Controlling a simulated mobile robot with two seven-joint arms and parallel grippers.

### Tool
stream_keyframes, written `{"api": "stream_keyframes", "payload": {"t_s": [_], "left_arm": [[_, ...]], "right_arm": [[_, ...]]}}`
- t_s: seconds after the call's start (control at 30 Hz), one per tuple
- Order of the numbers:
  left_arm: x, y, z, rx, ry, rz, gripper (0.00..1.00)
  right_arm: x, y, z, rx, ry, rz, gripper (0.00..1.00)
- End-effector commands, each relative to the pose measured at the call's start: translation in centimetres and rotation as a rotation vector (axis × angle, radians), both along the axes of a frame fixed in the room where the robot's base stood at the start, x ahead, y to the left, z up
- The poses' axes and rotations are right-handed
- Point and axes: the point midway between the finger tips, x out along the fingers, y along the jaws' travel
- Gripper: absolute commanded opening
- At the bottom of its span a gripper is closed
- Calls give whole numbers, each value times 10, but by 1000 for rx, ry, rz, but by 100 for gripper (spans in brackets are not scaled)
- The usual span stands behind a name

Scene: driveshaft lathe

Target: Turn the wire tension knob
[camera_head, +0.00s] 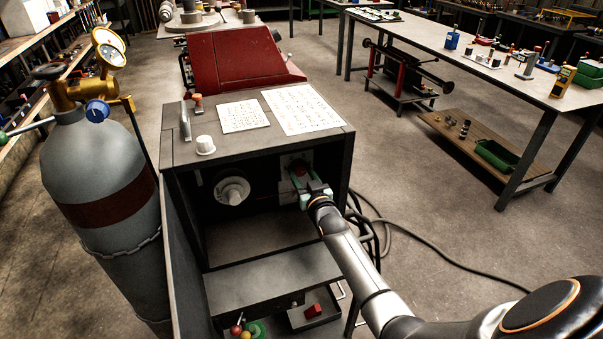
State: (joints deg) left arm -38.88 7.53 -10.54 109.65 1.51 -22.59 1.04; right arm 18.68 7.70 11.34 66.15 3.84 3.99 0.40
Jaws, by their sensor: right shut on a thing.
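My right gripper (312,192) reaches into the open front of a grey metal cabinet (260,148). A white spool (232,190) sits to the left inside the cabinet. My left gripper is not in view.
A grey gas cylinder (95,170) with gauges stands close at the left. Papers (303,109) and a white cup-like piece (205,145) lie on the cabinet top. A black cable (430,245) runs over the floor at the right. A workbench (460,50) stands further right.

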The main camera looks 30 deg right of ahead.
Motion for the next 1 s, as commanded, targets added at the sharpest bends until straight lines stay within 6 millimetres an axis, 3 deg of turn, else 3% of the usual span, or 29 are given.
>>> {"api": "stream_keyframes", "payload": {"t_s": [0.27, 0.3, 0.57, 0.83, 1.0], "left_arm": [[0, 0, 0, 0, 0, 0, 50], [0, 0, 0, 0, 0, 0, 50], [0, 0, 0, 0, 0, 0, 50], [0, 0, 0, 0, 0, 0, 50], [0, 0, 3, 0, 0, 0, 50]], "right_arm": [[0, 0, -1, 8, -1, 0, 0], [0, 0, -1, 8, -1, 0, 50], [0, 0, 0, 5, 0, 0, 79], [-1, 0, 0, 3, -1, 0, 79], [-12, 3, -1, 3, 1, 0, 79]]}}
